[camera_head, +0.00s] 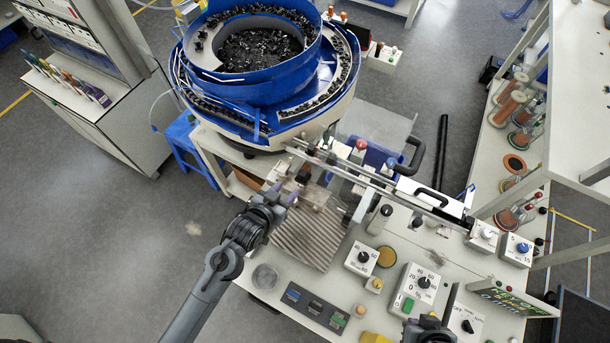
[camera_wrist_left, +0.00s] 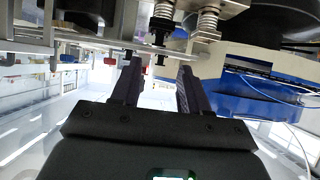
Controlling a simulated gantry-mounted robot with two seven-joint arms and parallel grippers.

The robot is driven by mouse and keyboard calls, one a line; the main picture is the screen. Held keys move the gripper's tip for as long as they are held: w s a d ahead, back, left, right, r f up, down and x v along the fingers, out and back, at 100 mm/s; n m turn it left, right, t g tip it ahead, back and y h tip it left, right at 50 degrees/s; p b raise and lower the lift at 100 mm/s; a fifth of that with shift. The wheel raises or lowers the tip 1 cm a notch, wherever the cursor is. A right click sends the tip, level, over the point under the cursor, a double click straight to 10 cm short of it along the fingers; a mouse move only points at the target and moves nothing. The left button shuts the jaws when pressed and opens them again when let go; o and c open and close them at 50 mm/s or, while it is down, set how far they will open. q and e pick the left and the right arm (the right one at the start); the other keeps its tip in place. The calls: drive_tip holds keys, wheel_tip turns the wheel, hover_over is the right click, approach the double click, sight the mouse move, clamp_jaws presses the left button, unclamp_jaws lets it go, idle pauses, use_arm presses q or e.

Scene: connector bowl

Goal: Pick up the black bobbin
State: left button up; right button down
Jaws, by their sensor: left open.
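My left gripper (camera_head: 284,192) reaches in beside the feed track of the machine, over the ribbed plate. In the left wrist view its two dark fingers (camera_wrist_left: 157,72) stand apart with a gap between them, and nothing is clamped there. A small black spool-like part (camera_wrist_left: 161,36), which looks like the black bobbin, shows past the fingertips, in line with the gap. It sits beside two metal springs under the machine. In the head view I cannot make it out clearly near the gripper. A dark part at the bottom edge (camera_head: 428,331) seems to be my right gripper, mostly cut off.
The blue feeder bowl (camera_head: 265,85) full of black parts stands behind the gripper. The feed track (camera_head: 375,180) runs from it to the right. The ribbed plate (camera_head: 310,238) lies below. Dials, buttons and a round clear dish (camera_head: 265,276) occupy the bench front.

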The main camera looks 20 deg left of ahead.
sight(302, 175)
use_arm(q)
drive_tip(key=shift+r+p+x, duration=0.15)
drive_tip(key=shift+x, duration=2.45)
drive_tip(key=shift+r+p+x, duration=0.1)
drive_tip(key=shift+p+x, duration=0.05)
drive_tip(key=shift+x, duration=2.4)
drive_tip(key=shift+w, duration=0.15)
clamp_jaws()
